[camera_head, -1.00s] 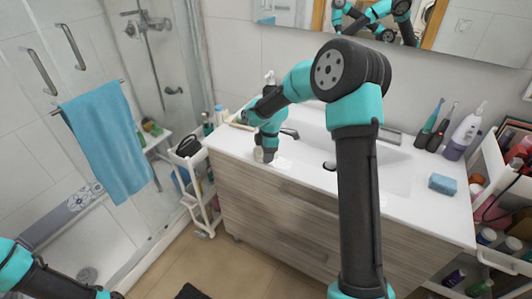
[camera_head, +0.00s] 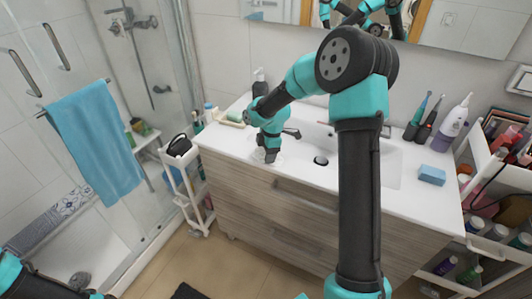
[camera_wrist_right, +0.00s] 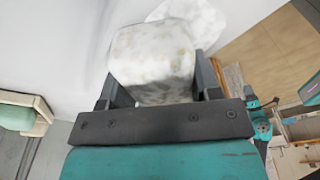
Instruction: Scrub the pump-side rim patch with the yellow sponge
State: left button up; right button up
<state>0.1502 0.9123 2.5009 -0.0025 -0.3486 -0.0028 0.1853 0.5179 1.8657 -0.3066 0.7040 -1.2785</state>
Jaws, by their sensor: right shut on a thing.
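My right gripper (camera_head: 267,156) is shut on a pale, off-white block with faint tan specks, which I take as the sponge (camera_wrist_right: 152,62). It looks more whitish than yellow. The gripper points down at the front left of the white counter, left of the basin. A white, mottled patch (camera_wrist_right: 190,20) lies just beyond the sponge in the wrist view, partly hidden by it. In the head view the patch shows around the gripper tip. I cannot tell whether sponge and patch touch. A dark pump bottle (camera_head: 259,83) stands behind the gripper. My left gripper is out of view.
A soap dish (camera_head: 232,120) sits at the counter's left end. A blue sponge (camera_head: 432,175) and a white and purple bottle (camera_head: 450,128) are at the right. The basin (camera_head: 375,168) is right of the gripper. A white cart (camera_head: 187,185) stands left of the cabinet.

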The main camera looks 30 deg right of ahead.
aim_at(279, 162)
jog(key=shift+s+d+f, duration=0.15)
jog(key=shift+s+f, duration=0.1)
jog(key=shift+s, duration=0.05)
jog(key=shift+s+d+r, duration=0.15)
jog(key=shift+s+d, duration=0.45)
jog(key=shift+s, duration=0.35)
jog(key=shift+s+d+r, duration=0.1)
jog(key=shift+s+d, duration=0.45)
jog(key=shift+s, duration=0.4)
jog(key=shift+r, duration=0.1)
jog(key=shift+w+r, duration=0.1)
jog(key=shift+r, duration=3.4)
